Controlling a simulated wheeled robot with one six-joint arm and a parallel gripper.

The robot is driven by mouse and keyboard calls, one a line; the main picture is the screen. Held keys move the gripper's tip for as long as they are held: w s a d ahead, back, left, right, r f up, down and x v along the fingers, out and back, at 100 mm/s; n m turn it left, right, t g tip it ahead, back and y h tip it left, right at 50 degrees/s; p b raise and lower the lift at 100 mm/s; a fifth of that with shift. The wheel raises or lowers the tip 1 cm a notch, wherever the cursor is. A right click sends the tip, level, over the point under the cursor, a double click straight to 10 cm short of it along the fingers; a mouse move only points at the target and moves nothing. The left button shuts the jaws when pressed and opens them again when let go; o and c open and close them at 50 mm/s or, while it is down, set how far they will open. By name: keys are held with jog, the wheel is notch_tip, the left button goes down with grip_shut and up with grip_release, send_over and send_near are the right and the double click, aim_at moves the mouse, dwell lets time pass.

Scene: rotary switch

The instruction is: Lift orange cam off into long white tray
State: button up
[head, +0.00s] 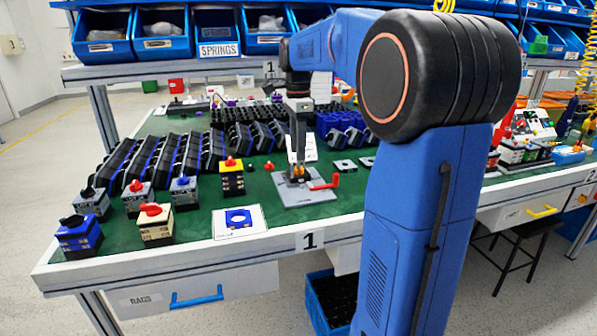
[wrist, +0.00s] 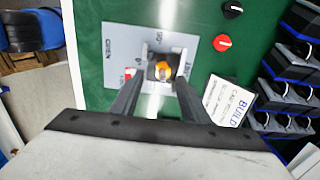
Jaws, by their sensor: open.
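The orange cam (wrist: 161,70) sits in a dark square seat on a grey plate (wrist: 125,50). It shows small in the head view (head: 298,171), partly hidden by my gripper. My gripper (head: 300,162) points down over the plate. In the wrist view my gripper (wrist: 160,80) is open, with one finger on each side of the cam. I cannot tell whether the fingers touch it. A red handle (head: 326,183) sticks out at the plate's right side in the head view. I cannot make out a long white tray in either view.
Rows of black modules (head: 190,152) stand behind and left of the plate. Several switch blocks (head: 155,223) stand at the front left. A white card with a blue shape (head: 240,221) lies near the front edge. A BUILD card (wrist: 228,100) lies beside the plate.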

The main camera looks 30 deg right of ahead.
aim_at(299, 173)
jog(key=shift+w+d+f, duration=0.1)
jog(key=shift+f, duration=1.35)
jog(key=shift+d+f, duration=0.1)
jog(key=shift+f, duration=1.3)
grip_shut()
